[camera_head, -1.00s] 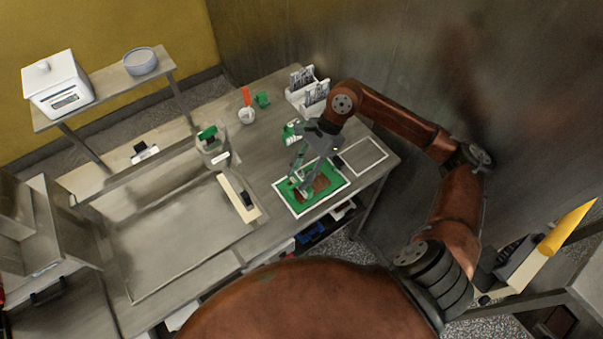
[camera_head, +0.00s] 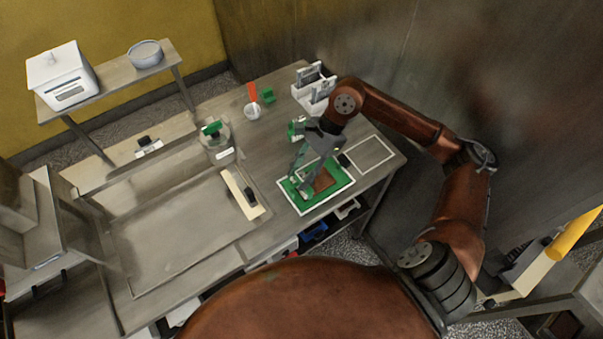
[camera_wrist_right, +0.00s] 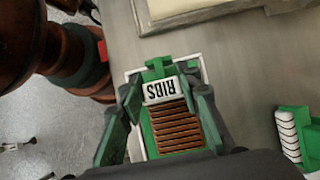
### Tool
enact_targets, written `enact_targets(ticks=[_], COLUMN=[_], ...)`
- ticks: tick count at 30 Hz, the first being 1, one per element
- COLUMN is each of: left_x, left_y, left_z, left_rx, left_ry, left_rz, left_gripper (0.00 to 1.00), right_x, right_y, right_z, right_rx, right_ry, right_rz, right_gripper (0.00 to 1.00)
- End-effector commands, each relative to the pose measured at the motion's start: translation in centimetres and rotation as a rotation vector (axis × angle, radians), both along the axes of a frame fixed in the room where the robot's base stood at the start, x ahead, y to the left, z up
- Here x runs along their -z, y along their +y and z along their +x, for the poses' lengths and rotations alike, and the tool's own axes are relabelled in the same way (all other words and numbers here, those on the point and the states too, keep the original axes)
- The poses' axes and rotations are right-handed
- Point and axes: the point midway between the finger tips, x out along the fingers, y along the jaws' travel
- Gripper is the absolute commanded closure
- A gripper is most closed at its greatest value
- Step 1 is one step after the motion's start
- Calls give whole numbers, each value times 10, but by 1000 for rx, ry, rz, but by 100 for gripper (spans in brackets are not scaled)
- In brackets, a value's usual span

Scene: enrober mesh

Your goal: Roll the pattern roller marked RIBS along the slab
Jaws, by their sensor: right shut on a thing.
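The pattern roller marked RIBS (camera_wrist_right: 160,90) has a white label and a green frame. In the right wrist view it sits between the fingers of my right gripper (camera_wrist_right: 163,100), which is shut on it. The brown slab (camera_wrist_right: 178,130) shows parallel ridges beside the label. In the head view, the slab (camera_head: 323,180) lies on a green mat (camera_head: 337,190) with a white border. My right gripper (camera_head: 300,183) is low over the left part of the mat, and its fingers hide most of the roller. Contact between roller and slab cannot be made out. My left gripper is not in view.
Another green-framed roller (camera_wrist_right: 288,135) lies beside the mat; it also shows in the head view (camera_head: 296,128). A white rack (camera_head: 313,92), an orange-handled tool in a cup (camera_head: 252,109) and a cream bar (camera_head: 241,194) stand around. A white-outlined area (camera_head: 372,154) is empty.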

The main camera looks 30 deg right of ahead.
Motion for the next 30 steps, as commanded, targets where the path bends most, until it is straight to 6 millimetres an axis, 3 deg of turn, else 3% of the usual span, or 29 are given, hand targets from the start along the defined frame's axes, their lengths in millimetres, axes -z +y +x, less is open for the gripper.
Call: enact_targets(ticks=[18, 30], left_x=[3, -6], left_y=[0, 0], left_z=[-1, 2], left_rx=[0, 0], left_ry=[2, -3], left_rz=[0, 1], left_gripper=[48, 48], right_x=[-1, -23], right_y=[6, 6], right_z=[-1, 0], right_rx=[-1, 0], right_ry=[0, -1], right_rz=[0, 0], right_gripper=[90, 90])
